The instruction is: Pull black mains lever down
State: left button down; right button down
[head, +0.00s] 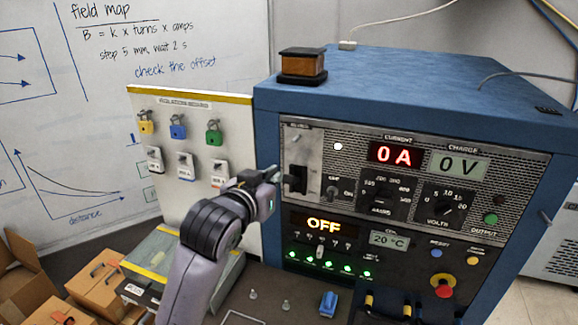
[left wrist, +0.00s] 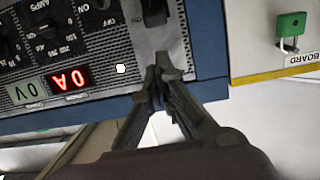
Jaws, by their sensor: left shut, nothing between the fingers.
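The black mains lever (head: 297,180) sits on a light grey plate at the left of the blue cabinet's front panel, with its handle around the plate's lower half. Whether it is up or down is hard to tell. My left gripper (head: 272,174) is shut and empty, just left of the lever and in front of the cabinet's left edge. In the left wrist view, which is upside down, the shut fingertips (left wrist: 164,66) are over the grey plate, apart from the black lever (left wrist: 154,12) in the picture. My right gripper is not in view.
The blue cabinet (head: 400,85) shows "0 A", "0 V", an orange "OFF" and 20 °C. A board with coloured padlocks (head: 178,126) stands close behind my left arm. Knobs (head: 445,205), a red button (head: 442,288) and a blue switch (head: 328,304) are nearby.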

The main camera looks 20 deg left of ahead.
aim_at(289, 178)
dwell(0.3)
pick_arm(q)
jog(key=shift+p+x, duration=1.85)
jog(key=shift+x, duration=3.15)
